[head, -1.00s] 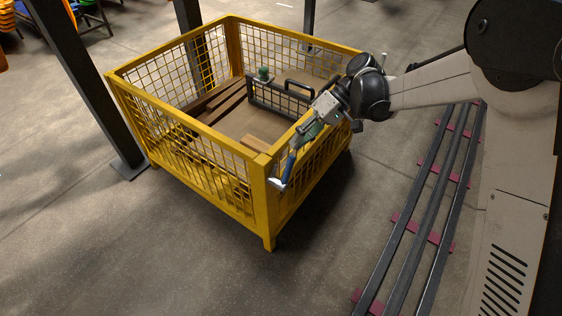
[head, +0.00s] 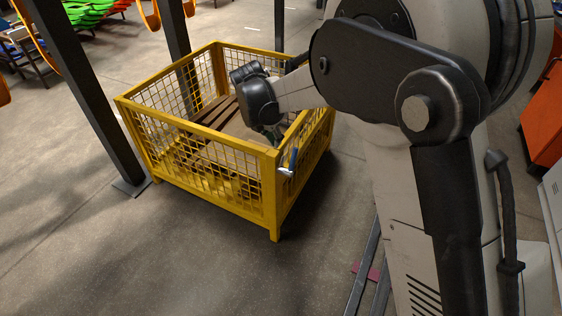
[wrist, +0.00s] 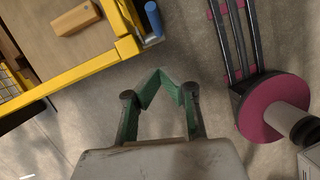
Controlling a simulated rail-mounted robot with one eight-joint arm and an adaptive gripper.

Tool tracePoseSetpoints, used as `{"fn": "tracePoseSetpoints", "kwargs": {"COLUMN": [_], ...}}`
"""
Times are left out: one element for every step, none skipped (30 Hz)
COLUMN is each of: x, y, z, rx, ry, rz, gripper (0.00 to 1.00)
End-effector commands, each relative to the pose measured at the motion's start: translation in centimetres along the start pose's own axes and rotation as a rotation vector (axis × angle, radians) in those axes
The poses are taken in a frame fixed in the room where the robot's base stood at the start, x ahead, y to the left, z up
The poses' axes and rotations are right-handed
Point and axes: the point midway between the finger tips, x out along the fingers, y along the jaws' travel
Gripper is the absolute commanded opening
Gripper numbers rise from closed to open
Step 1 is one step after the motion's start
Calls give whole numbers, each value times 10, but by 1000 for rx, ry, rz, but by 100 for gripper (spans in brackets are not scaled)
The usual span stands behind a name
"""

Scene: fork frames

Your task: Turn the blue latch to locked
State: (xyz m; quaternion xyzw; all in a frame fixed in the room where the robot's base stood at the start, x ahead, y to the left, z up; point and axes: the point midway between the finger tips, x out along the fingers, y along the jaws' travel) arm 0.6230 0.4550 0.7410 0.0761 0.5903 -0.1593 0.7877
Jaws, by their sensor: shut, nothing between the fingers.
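The blue latch (head: 293,160) is on the outer side of the yellow crate (head: 268,190), near its front corner. It slants downward, with a pale piece at its lower end. In the wrist view a short blue cylinder (wrist: 153,18) stands out just beyond the crate's corner, at the top. My gripper (wrist: 165,78) has green fingers, shut with the tips together and empty. In the wrist view the fingers are over bare floor, apart from the blue piece. In the head view my arm hides most of the gripper, which is up and left of the latch.
Brown wooden slats (head: 214,110) lie in the crate. A wooden block (wrist: 77,18) shows inside it in the wrist view. Dark rails (wrist: 233,40) and a magenta disc (wrist: 272,108) are at right. A dark post (head: 85,95) stands left of the crate. Floor in front is clear.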

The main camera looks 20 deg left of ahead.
Motion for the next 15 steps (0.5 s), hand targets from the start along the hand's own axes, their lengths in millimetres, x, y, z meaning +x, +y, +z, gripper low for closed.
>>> {"fn": "tracePoseSetpoints", "kwargs": {"x": [-3,-3,-2,-1,1,5,9,13,19,24,30,37,43,49,56], "y": [1,2,2,3,3,3,3,3,2,2,3,3,3,3,2], "z": [3,4,5,5,5,5,5,5,5,5,5,5,5,5,6], "rx": [-28,-41,-53,-57,-59,-59,-59,-58,-58,-58,-58,-57,-57,-57,-57], "ry": [-16,-24,-31,-33,-34,-34,-34,-34,-33,-33,-33,-33,-33,-33,-32], "rz": [-2,-3,-3,-4,-4,-4,-4,-4,-4,-4,-3,-3,-3,-3,-3], "gripper": [0,0,0,0,0,0,0,0,0,0,0,0,0,0,0]}}
